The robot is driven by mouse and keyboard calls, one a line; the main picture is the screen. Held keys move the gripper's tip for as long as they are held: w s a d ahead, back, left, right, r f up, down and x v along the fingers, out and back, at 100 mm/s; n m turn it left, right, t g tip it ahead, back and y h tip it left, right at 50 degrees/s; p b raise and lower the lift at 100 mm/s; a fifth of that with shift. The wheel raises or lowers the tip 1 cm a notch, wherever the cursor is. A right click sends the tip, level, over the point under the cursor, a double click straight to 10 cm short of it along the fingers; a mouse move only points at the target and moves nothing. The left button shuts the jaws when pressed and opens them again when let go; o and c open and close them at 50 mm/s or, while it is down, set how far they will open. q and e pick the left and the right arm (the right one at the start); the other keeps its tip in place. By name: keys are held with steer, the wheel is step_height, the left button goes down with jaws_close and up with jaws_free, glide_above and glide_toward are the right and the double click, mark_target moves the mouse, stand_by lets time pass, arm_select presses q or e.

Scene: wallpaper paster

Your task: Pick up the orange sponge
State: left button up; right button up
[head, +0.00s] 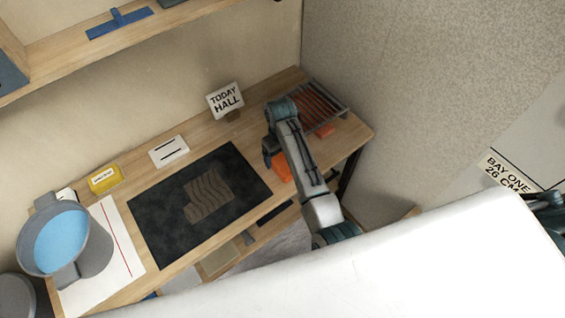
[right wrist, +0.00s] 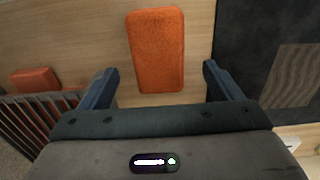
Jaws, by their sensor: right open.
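The orange sponge (right wrist: 156,50) lies flat on the wooden table in the right wrist view, ahead of and between the two spread fingers of my right gripper (right wrist: 160,74). In the head view the sponge (head: 283,173) shows partly beside my right arm, which hides some of it. My right gripper (head: 270,150) points down over the table there, open and empty. A gap between fingers and sponge is hard to judge. My left gripper is out of view.
A slatted rack (head: 318,104) with a second orange block (head: 324,131) by it stands at the table's right end. A dark mat (head: 155,222) with a wavy brown patch lies left of the sponge. A sign (head: 226,100) stands behind; a grey bucket (head: 95,250) is far left.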

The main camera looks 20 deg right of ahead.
mark_target(283, 163)
steer(key=shift+f, duration=0.35)
step_height(283, 163, down, 4)
steer(key=shift+s+d+f+p, duration=0.1)
steer(key=shift+d+p, duration=0.05)
steer(key=shift+p, duration=0.95)
steer(key=shift+f, duration=0.5)
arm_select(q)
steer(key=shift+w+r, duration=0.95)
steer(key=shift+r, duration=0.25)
arm_select(e)
steer(key=c, duration=1.1)
